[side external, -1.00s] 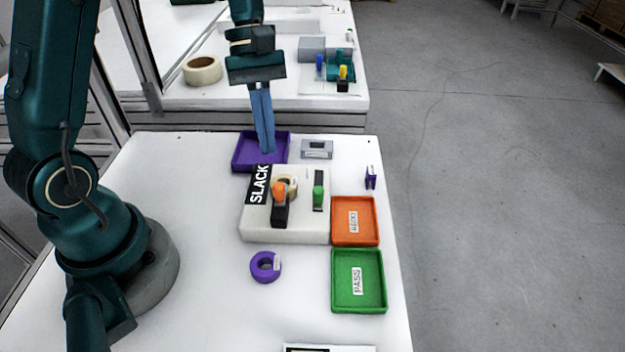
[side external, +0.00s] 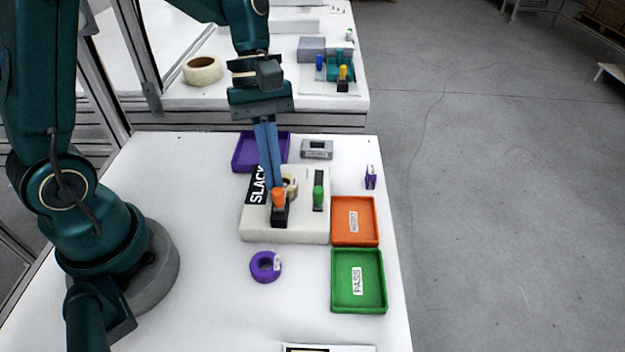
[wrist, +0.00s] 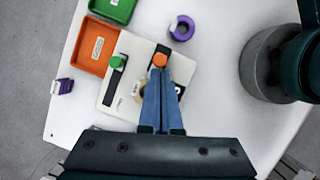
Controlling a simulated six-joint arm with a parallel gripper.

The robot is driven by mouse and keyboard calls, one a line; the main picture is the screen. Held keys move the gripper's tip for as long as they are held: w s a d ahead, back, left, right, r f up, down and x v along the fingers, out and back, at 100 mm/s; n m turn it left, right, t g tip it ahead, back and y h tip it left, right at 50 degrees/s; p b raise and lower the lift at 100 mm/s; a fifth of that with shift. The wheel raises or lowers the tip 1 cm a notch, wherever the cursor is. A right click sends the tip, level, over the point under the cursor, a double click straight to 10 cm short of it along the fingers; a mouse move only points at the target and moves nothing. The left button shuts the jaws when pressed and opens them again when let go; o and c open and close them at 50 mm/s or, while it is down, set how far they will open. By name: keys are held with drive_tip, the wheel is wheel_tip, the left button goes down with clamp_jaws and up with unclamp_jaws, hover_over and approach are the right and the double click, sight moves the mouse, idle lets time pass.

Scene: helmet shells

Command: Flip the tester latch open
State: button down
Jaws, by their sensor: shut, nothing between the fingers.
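The tester is a white block (side external: 256,226) with a black SLACK label (side external: 257,186). Its latch with an orange knob (side external: 279,198) stands on a black base at the block's front left. A second latch with a green knob (side external: 318,191) stands on its right side. My gripper (side external: 275,186) is shut and empty, fingers pointing down at the orange knob and hiding its upper back edge. In the wrist view, the fingertips (wrist: 161,72) lie right beside the orange knob (wrist: 160,60); I cannot tell whether they touch. The green knob (wrist: 117,62) is left of them.
A beige tape roll (side external: 291,185) lies on the block behind the orange latch. Orange (side external: 340,241) and green (side external: 337,307) trays stand to the right. A purple tray (side external: 240,163) and a grey box (side external: 317,149) are behind. A purple roll (side external: 265,267) lies in front, with bare table around it.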

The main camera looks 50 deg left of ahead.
drive_tip(key=shift+s+d, duration=0.45)
drive_tip(key=shift+s, duration=0.1)
drive_tip(key=shift+w+a, duration=0.3)
drive_tip(key=shift+a, duration=0.2)
drive_tip(key=a, duration=0.1)
drive_tip(key=w+a, duration=0.1)
drive_tip(key=a, duration=0.1)
drive_tip(key=shift+w, duration=0.25)
drive_tip(key=v, duration=0.9)
drive_tip(key=shift+r, duration=0.5)
drive_tip(key=shift+d, duration=0.1)
